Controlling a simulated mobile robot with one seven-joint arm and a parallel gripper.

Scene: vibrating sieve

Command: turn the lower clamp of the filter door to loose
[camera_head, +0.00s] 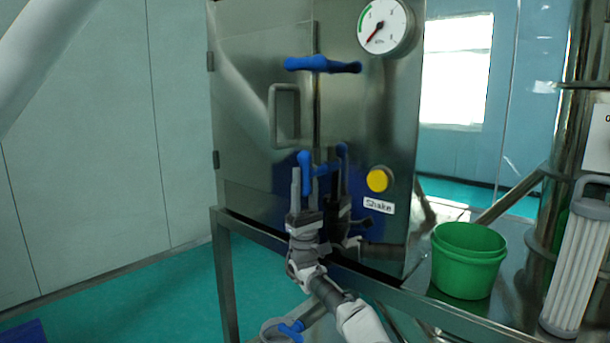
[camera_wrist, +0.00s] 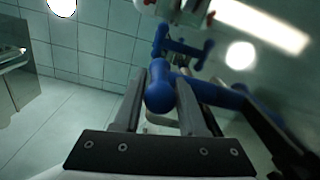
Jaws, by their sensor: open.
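The lower clamp (camera_head: 305,160) is a blue handle low on the steel filter door (camera_head: 245,110). My gripper (camera_head: 304,185) reaches up to it from below, with its fingers on either side of the handle. In the wrist view, the rounded blue end of the clamp (camera_wrist: 160,92) lies between the two grey fingers of my gripper (camera_wrist: 170,85). The fingers are apart, and whether either touches the clamp is unclear. The upper clamp (camera_head: 322,65) is a blue bar lying roughly horizontal. Part of the lower clamp is hidden by my fingers.
A door handle (camera_head: 284,115) is above the lower clamp. A yellow button (camera_head: 378,180) and a gauge (camera_head: 384,26) are to the right. A green bucket (camera_head: 468,262) and a white pleated filter (camera_head: 576,265) stand farther right. The shiny steel mirrors the clamp and gripper.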

